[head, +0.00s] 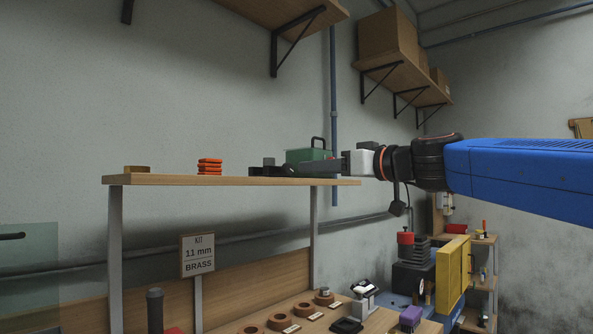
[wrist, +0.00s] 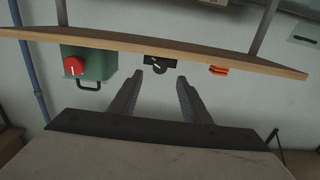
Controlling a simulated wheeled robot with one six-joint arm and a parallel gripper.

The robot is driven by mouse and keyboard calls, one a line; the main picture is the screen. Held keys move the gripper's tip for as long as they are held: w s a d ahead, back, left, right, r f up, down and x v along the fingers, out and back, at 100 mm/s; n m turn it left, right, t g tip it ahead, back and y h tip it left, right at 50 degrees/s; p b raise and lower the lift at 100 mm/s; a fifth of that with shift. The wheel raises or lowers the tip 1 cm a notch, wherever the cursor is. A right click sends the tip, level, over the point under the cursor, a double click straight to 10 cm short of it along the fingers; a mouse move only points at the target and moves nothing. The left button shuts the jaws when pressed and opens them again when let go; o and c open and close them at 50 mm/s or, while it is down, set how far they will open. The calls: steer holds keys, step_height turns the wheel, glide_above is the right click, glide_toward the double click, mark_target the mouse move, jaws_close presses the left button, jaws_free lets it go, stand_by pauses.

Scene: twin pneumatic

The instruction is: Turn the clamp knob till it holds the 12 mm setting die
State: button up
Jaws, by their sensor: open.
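My gripper (head: 290,169) is level with the upper shelf, its fingers pointing left in the head view. In the wrist view my gripper (wrist: 160,77) is open and empty. Just past its fingertips is a small black block (wrist: 158,61) with a rounded front and a white mark; its dark shape also shows on the shelf in the head view (head: 267,167). I cannot tell whether this is the clamp knob. A green box (head: 308,155) with a dark handle stands beside it; the wrist view shows a red knob (wrist: 73,66) on it. I cannot identify the 12 mm die.
The upper shelf (head: 220,180) also carries an orange stack (head: 209,166) and a brass-coloured piece (head: 137,169). A sign (head: 197,255) reads "KIT 11 mm BRASS". Below are several brown rings (head: 277,321) with labels, and a black machine with a red top (head: 405,238).

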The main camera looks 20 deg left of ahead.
mark_target(290, 169)
steer(key=x, duration=0.7)
steer(key=shift+w+a, duration=0.1)
steer(key=shift+a, duration=0.1)
steer(key=c, duration=1)
steer(key=shift+c, duration=0.2)
